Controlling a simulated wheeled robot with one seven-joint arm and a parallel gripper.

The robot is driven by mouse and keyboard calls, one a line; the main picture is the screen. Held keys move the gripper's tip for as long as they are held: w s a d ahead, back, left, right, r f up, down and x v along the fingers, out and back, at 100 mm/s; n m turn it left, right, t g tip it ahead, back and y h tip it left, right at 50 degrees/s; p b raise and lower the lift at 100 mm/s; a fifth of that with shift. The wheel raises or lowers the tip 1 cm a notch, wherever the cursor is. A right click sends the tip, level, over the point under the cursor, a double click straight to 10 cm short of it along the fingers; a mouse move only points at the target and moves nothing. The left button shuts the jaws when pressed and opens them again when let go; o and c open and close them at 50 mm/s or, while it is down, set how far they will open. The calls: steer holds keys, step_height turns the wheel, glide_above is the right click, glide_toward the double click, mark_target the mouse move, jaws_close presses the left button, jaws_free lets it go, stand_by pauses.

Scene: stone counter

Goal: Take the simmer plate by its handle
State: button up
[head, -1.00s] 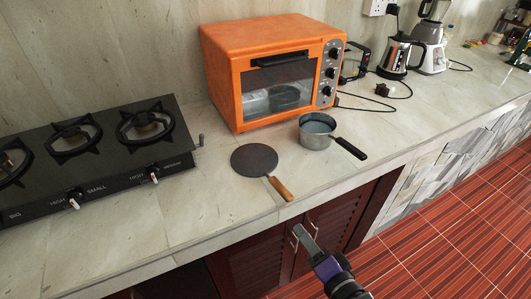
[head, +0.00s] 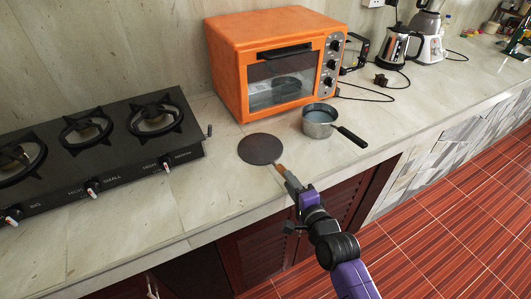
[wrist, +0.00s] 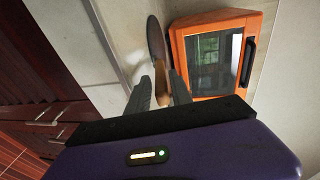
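The simmer plate (head: 261,149) is a flat dark disc with a wooden handle, lying on the stone counter in front of the orange oven. Its handle (head: 281,169) points toward the counter's front edge. My gripper (head: 287,177) is at the handle's end in the head view and covers part of it. In the wrist view the disc (wrist: 155,38) shows edge-on beyond the fingers. The handle lies between the two fingers of my gripper (wrist: 160,76), which are apart with small gaps beside the wood. The handle's near end is hidden by the gripper body.
A saucepan (head: 319,122) with a dark handle stands right of the plate. The orange oven (head: 228,75) is behind. A black gas stove (head: 110,158) is at the left. The counter (head: 205,190) is clear between stove and plate. Cupboard doors (head: 258,255) are below.

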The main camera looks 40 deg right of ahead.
mark_target(279, 164)
steer(key=x, duration=0.4)
steer(key=shift+w+d+p, duration=0.2)
steer(key=shift+d+p, duration=0.05)
steer(key=shift+p, duration=0.05)
jaws_close()
stand_by(1.1)
